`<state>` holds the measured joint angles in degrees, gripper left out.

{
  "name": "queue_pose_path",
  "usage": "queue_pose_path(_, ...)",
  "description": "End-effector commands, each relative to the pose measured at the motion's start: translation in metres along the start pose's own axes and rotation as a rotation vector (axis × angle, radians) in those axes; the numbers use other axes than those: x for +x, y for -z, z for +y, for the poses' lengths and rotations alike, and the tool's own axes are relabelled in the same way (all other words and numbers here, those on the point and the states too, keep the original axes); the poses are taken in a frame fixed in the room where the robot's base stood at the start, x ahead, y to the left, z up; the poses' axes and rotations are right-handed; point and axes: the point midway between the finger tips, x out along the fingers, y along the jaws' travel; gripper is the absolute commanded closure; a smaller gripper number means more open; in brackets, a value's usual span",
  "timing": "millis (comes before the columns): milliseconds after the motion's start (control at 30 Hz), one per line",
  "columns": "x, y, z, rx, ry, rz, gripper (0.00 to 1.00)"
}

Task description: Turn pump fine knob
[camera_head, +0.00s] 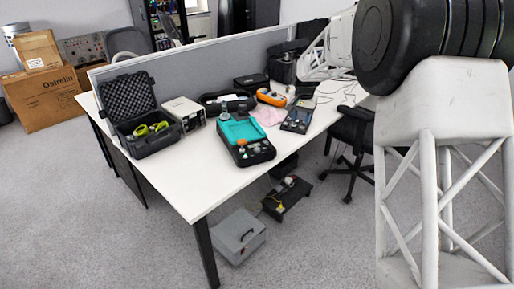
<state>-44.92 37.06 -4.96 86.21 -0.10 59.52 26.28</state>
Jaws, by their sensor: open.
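A teal and black pump unit (243,138) lies on the white table, near its front edge. Several small knobs and fittings show at its near end, one of them orange (241,143). A round gauge-like part stands at its far left corner. Which knob is the fine knob is too small to tell. My gripper (285,78) seems to be the dark end of my white lattice arm, at the back of the table, beyond the pump and apart from it. Its fingers are small and hard to make out. Nothing shows held in it.
On the table (185,190) are an open black case (150,145) with green items, a beige box (185,112), an orange device (271,97) and a dark tool tray (298,117). A grey partition runs behind. The table's front left is clear. A black chair (352,135) stands right.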

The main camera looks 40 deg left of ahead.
Motion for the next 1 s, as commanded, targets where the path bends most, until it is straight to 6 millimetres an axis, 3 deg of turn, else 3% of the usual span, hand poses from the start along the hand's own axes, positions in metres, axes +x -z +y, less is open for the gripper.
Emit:
queue_pose_path(33, 0.012, 0.002, -0.017, -0.008, -0.002, -0.005, 0.58)
queue_pose_path(400, 0.082, 0.005, -0.124, -0.045, -0.009, -0.025, 0.58)
queue_pose_path(600, 0.112, 0.001, -0.168, -0.060, -0.012, -0.031, 0.58)
queue_pose_path(800, 0.125, -0.001, -0.186, -0.066, -0.014, -0.034, 0.58)
queue_pose_path(1000, 0.126, -0.001, -0.188, -0.066, -0.014, -0.035, 0.58)
